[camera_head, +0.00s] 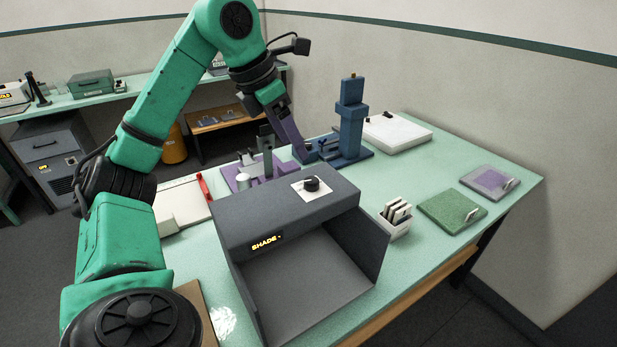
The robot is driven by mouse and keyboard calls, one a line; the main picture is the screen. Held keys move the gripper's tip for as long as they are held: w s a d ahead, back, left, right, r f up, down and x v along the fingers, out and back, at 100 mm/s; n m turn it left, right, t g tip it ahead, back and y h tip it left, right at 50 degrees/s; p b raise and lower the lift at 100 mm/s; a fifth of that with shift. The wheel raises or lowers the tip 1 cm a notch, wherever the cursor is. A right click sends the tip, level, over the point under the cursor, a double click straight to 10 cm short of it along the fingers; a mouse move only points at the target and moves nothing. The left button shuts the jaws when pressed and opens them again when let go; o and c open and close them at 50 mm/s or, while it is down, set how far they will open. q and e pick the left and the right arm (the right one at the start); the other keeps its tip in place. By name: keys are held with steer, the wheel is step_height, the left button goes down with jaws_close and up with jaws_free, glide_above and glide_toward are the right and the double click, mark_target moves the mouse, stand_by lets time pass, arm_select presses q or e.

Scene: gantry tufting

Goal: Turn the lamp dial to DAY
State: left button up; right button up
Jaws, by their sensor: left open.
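The lamp dial (312,184) is a small black knob on a white square plate, on top of a dark grey light box (270,218). The box is open at the front, and its lit yellow display (267,242) reads SHADE. The marks around the dial are too small to read. My left gripper (277,122) is open, above and behind the dial, apart from it. Its fingers overlap the purple and grey stand behind the box, so their exact outline is hard to tell. My right gripper is not in view.
A purple stand (240,178) and a blue post fixture (351,120) stand behind the box. A white holder with cards (396,219), a green pad (452,210) and a purple pad (489,182) lie to the right. A white tray (181,203) lies left. Clear tabletop shows at the right.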

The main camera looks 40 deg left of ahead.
arm_select(q)
steer(key=b, duration=0.1)
glide_toward(311, 180)
steer(key=f, duration=0.1)
steer(key=d+f, duration=0.1)
steer(key=shift+w+f, duration=0.3)
steer(key=shift+f, duration=0.05)
steer(key=x, duration=0.3)
steer(key=a+x, duration=0.1)
steer(key=x, duration=0.1)
steer(key=shift+w+f, duration=0.1)
steer(key=shift+w, duration=0.3)
steer(key=shift+w+d+f, duration=0.1)
steer(key=shift+f, duration=0.15)
steer(key=shift+d, duration=0.1)
steer(key=shift+d+r, duration=0.1)
steer(key=shift+c, duration=0.4)
jaws_close()
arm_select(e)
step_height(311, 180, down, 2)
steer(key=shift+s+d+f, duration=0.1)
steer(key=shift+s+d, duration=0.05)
